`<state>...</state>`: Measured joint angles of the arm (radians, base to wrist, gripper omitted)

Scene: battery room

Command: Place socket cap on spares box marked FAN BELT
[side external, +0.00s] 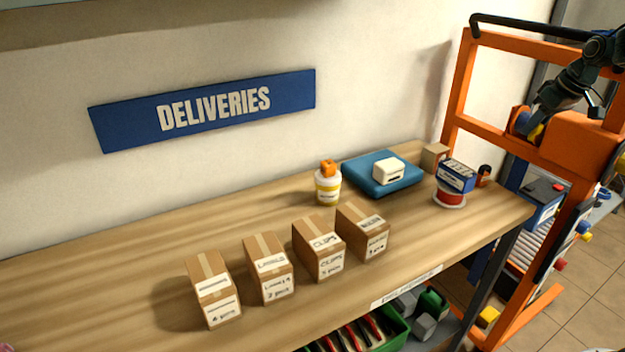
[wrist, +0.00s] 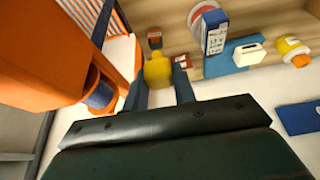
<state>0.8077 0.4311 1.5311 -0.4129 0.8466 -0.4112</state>
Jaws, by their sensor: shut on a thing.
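My gripper (wrist: 160,88) is shut on a yellow rounded piece, which I take to be the socket cap (wrist: 158,70), held between the two fingertips in the wrist view. In the side external view a bit of yellow (side external: 537,132) shows under my arm at the orange frame, well right of and above the bench. Four-sided cardboard boxes stand in a row on the bench: a leftmost one (side external: 212,290), one marked LABELS (side external: 268,267), one marked CLIPS (side external: 320,248) and a rightmost one (side external: 362,231). I cannot read FAN BELT on any; the outer two labels are unclear.
Behind the boxes stand a white-and-yellow bottle with an orange top (side external: 328,184) and a blue pad (side external: 354,181) bearing a white block. A blue box on a red-and-white spool (side external: 450,198) stands at the right. An orange frame (side external: 483,35) rises beside the bench. The bench's front left is clear.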

